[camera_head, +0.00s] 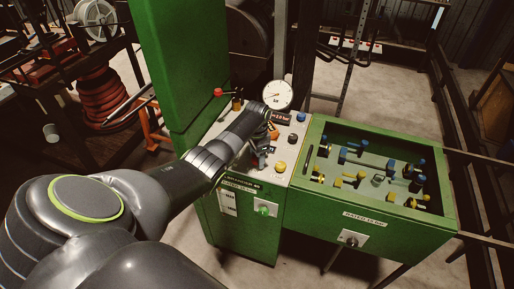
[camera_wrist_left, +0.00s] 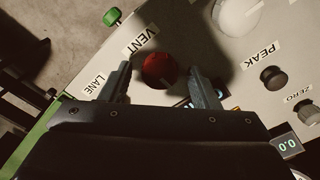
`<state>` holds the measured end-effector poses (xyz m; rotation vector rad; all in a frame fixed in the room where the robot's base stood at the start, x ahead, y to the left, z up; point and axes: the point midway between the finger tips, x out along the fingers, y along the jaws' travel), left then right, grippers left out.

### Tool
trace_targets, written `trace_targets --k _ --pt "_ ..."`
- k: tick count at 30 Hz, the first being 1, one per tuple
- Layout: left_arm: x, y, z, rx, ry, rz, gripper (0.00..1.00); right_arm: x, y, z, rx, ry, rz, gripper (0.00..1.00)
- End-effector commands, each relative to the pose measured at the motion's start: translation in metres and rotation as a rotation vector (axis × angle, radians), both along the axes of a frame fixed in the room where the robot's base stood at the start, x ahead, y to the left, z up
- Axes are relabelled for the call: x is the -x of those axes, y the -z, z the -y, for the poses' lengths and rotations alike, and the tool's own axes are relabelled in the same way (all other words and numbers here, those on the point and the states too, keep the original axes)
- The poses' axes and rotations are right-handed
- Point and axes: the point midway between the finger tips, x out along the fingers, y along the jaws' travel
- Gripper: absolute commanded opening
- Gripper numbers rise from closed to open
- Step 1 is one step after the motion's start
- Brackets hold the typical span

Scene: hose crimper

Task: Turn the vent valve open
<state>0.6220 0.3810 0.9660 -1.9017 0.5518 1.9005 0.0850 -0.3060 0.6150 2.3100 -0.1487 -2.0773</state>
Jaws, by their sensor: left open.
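The vent valve shows in the left wrist view as a round, dark red knob (camera_wrist_left: 158,68) beside the label VENT on the pale panel. My left gripper (camera_wrist_left: 160,78) is open, with one finger on each side of the red knob. I cannot tell whether the fingers touch it. In the head view my left gripper (camera_head: 262,152) is over the control panel and hides the knob. My right gripper is not in view.
The panel (camera_head: 293,158) carries a dial gauge (camera_head: 277,95), a display (camera_head: 281,117) and coloured buttons. A black PEAK button (camera_wrist_left: 273,78) and a green knob (camera_wrist_left: 112,17) are near the valve. A green bin (camera_head: 440,222) of fittings stands right; a tall green cabinet (camera_head: 180,60) stands behind.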

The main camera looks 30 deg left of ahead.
Motion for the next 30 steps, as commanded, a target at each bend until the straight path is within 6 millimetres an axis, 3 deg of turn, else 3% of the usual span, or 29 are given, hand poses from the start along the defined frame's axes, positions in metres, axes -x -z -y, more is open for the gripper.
trace_targets --k 8,25,30 --pt "0.0 -0.028 0.0 -0.001 0.001 0.003 0.56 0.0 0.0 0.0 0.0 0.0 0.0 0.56" --pt "-0.001 -0.145 0.0 -0.002 0.002 0.006 0.56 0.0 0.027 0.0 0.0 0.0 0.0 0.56" --pt "-0.001 -0.169 0.0 -0.001 0.0 0.002 0.56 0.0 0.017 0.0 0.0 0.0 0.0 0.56"
